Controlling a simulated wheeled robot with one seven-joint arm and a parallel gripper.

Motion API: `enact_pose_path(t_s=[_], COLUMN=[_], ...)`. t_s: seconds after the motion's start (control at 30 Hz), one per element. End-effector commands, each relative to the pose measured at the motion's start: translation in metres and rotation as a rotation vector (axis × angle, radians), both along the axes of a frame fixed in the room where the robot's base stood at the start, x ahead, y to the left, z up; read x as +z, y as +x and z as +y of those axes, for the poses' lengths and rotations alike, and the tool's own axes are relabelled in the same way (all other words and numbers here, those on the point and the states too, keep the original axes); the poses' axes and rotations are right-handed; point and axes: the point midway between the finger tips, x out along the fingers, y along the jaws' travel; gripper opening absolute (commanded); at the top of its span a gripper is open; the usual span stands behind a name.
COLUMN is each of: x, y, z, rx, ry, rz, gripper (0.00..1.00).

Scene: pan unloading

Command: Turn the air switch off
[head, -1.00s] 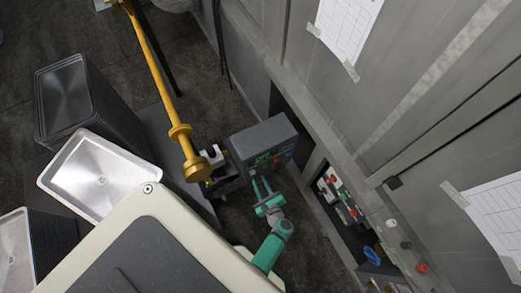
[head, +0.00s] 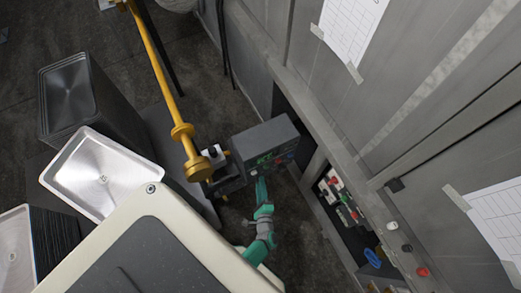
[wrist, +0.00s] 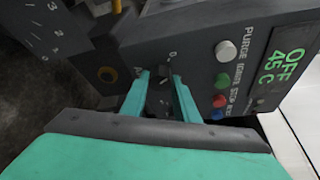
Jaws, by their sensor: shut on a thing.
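The grey control box (head: 266,142) stands near the middle of the head view and fills the top of the wrist view (wrist: 225,28). My teal gripper (head: 261,187) reaches its front face from below. In the wrist view my gripper's fingers (wrist: 159,82) are either side of a small dark switch (wrist: 165,84) with a 0 mark above it, and are shut on it. The switch is partly hidden, and its exact setting cannot be told.
White, green, red and blue buttons (wrist: 220,80) sit right of the fingers. A yellow pole (head: 160,70) runs left of the box. Stacked metal pans (head: 98,170) stand at left. A wall panel with switches (head: 340,200) is at right.

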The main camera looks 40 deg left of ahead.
Motion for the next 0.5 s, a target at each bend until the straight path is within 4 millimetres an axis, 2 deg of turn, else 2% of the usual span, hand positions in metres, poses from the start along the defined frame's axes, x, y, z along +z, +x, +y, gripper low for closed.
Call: enact_pose_path(t_s=[0.2, 0.5], x=[-0.002, -0.0022], y=[-0.0007, -0.0017], z=[-0.0014, -0.0004], rx=[-0.003, 0.0], ry=[-0.045, -0.072], rz=[-0.106, -0.174], gripper=[0.05, 0.05])
